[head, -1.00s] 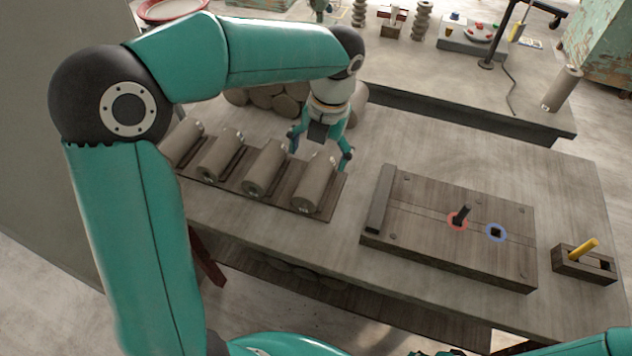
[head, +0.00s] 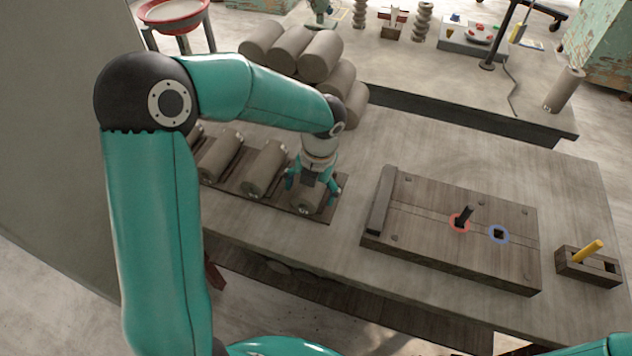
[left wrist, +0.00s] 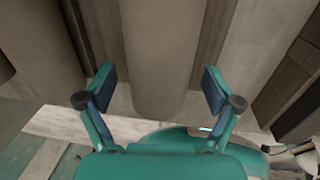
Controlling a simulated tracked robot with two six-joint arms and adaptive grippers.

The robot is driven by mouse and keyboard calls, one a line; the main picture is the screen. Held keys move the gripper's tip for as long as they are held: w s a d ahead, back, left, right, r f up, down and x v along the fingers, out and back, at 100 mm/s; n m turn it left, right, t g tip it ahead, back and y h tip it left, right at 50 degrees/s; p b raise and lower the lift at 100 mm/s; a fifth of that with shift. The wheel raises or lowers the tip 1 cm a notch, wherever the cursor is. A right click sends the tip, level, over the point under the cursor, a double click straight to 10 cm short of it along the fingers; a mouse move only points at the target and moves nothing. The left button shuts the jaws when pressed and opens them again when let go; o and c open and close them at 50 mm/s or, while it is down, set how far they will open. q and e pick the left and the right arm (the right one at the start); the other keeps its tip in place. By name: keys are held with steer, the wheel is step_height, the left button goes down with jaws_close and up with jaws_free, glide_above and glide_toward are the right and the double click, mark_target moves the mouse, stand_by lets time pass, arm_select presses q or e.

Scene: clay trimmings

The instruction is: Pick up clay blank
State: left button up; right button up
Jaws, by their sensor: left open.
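Several grey-brown cylindrical clay blanks lie in a row on a dark wooden rack (head: 234,184) at the left of the table. My left gripper (head: 312,197) is open over the rightmost blank (head: 303,202), which it partly hides. In the left wrist view that blank (left wrist: 162,55) lies between the two spread fingers of the gripper (left wrist: 158,92), with a gap on each side. Neighbouring blanks in the row, such as the one at its left (head: 265,169), also lie on the rack. My right gripper is not in view.
A wooden fixture board (head: 430,225) with a peg, a red ring and a blue ring lies right of the rack. A small block with a yellow stick (head: 580,268) stands at far right. More blanks (head: 305,52) are piled behind the arm.

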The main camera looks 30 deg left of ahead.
arm_select(q)
steer(key=c, duration=1.6)
jaws_close()
steer(key=shift+r, duration=0.2)
